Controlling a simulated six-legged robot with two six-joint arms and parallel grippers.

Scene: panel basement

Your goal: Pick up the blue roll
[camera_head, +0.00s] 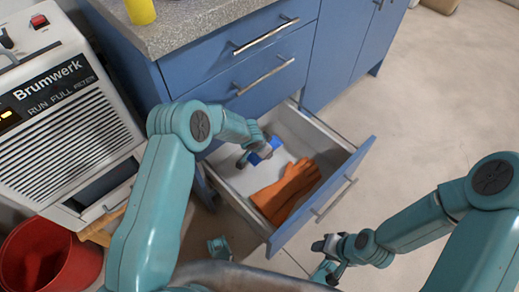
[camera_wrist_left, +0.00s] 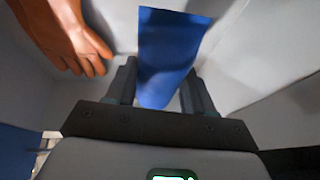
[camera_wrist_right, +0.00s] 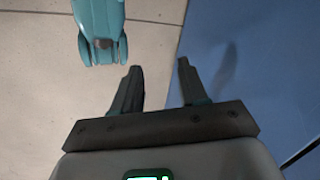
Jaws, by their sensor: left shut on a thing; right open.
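The blue roll (camera_head: 268,146) is inside the open bottom drawer (camera_head: 350,158), toward its back left. My left gripper (camera_head: 254,157) reaches down into the drawer and is shut on the roll. In the left wrist view the blue roll (camera_wrist_left: 166,55) stands out between the two fingers of my left gripper (camera_wrist_left: 160,88). Whether it touches the drawer floor I cannot tell. My right gripper (camera_head: 322,250) is open and empty outside the drawer, near its front. Its spread fingers (camera_wrist_right: 158,88) show in the right wrist view.
Orange gloves (camera_head: 287,190) lie in the drawer beside the roll; they also show in the left wrist view (camera_wrist_left: 62,35). A Brumwerk machine (camera_head: 65,120) and a red bucket (camera_head: 48,258) stand at left. A yellow cup (camera_head: 140,11) is on the counter.

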